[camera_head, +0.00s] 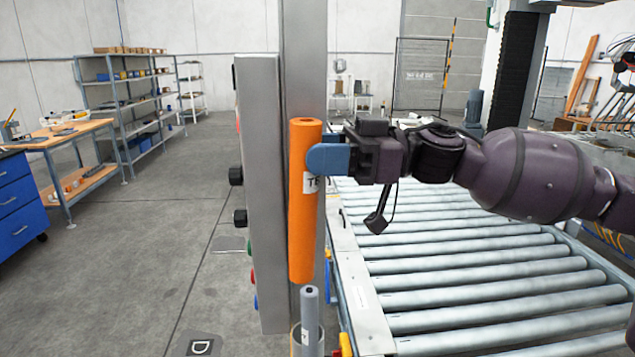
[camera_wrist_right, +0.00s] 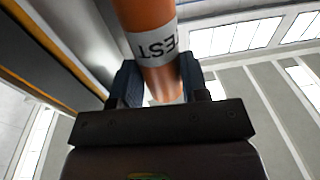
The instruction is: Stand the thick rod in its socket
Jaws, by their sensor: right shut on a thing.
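The thick rod (camera_head: 302,225) is orange with a white label. It hangs upright, tilted very slightly, beside the grey column in the head view. My right gripper (camera_head: 326,160) is shut on its upper part from the right. The right wrist view shows the rod (camera_wrist_right: 150,18) between the two blue fingers (camera_wrist_right: 157,85), with part of the label reading "EST". Below the rod's lower end stands a thin grey rod (camera_head: 309,320) in a round holder at the bottom edge of the head view. I cannot tell which opening is the thick rod's socket. My left gripper does not show.
A grey panel (camera_head: 259,190) with black knobs and coloured buttons stands just left of the rod. A roller conveyor (camera_head: 480,270) fills the right side. A shelf rack (camera_head: 130,105) and a workbench (camera_head: 68,138) stand far left. The floor (camera_head: 150,240) between is clear.

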